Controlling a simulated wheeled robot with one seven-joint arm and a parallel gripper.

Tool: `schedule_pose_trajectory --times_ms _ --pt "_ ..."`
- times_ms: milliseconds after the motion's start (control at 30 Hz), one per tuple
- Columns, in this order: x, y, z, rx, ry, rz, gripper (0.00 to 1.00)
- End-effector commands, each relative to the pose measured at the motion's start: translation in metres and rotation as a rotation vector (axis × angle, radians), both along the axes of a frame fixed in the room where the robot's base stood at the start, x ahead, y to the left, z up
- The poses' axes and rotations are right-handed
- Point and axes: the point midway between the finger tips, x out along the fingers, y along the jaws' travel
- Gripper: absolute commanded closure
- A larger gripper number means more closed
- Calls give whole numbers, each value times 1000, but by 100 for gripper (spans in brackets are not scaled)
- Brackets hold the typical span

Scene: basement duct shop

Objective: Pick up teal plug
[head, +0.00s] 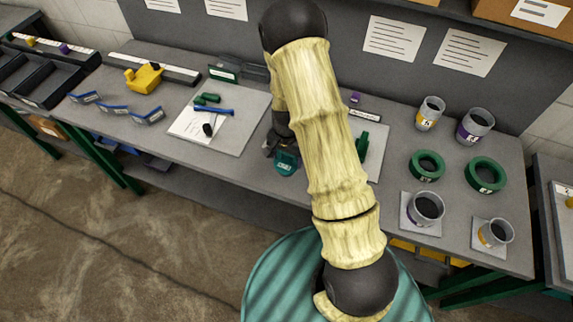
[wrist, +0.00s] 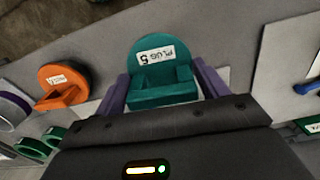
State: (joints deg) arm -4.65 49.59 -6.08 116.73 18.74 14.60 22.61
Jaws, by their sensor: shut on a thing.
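The teal plug (wrist: 162,62) is a round disc with a raised grip block and a white label reading "PLUG 5". My gripper (wrist: 162,88) has its two purple fingers on either side of the plug's block and is shut on it. In the head view the teal plug (head: 287,163) shows at the end of my dark gripper (head: 281,150), near the bench's front edge. My arm hides part of the gripper there. I cannot tell whether the plug is touching the bench.
An orange plug (wrist: 65,84) lies beside the teal one in the wrist view. On the grey bench (head: 240,172) are green rings (head: 426,166), grey pipe pieces (head: 475,126), a white sheet (head: 190,126) with small tools, and a yellow tool (head: 144,77).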

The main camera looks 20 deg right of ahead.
Motion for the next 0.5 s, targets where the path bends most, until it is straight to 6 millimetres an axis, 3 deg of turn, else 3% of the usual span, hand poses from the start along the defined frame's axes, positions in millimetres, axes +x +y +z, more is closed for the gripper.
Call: schedule_pose_trajectory --times_ms 200,500 --pt "1 0 32 -1 -4 1 56" --pt "0 0 44 -1 -1 0 56"
